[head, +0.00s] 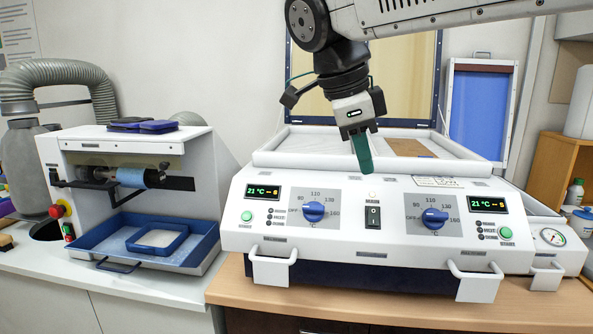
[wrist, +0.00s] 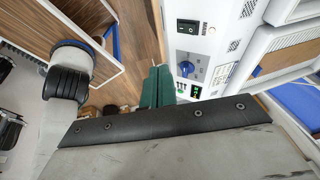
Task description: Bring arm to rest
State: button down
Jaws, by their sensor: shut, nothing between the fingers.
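My gripper (head: 362,153) hangs from my arm in the upper middle of the head view, in front of the white forming machine (head: 392,258). Its green fingers point down, pressed together and empty, just above the machine's front panel near the black power switch (head: 373,217). In the wrist view the green fingers (wrist: 157,88) show side by side, closed, with the machine's panel (wrist: 199,45) to their right. Both machine displays read 21 °C, and the two blue knobs (head: 313,211) are on the panel. No object is held.
A grinding machine (head: 125,160) with a blue tray (head: 150,250) stands at the left. A wooden bench (head: 240,295) carries the forming machine. A pressure gauge (head: 553,237), a wooden shelf (head: 562,158) and small bottles (head: 575,192) are at the right. The wall space above the grinder is free.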

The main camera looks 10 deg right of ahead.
jog(key=s+d+f+n+y, duration=0.2)
jog(key=s+d+f+n, duration=0.2)
jog(key=s+f+n, duration=0.5)
jog(key=s+d+f+n+y, duration=0.2)
jog(key=s+d+f+n, duration=0.2)
jog(key=s+f+n, duration=0.5)
jog(key=n, duration=0.3)
jog(key=shift+f, duration=0.4)
jog(key=c, duration=2.1)
grip_release()
jog(key=shift+c, duration=0.2)
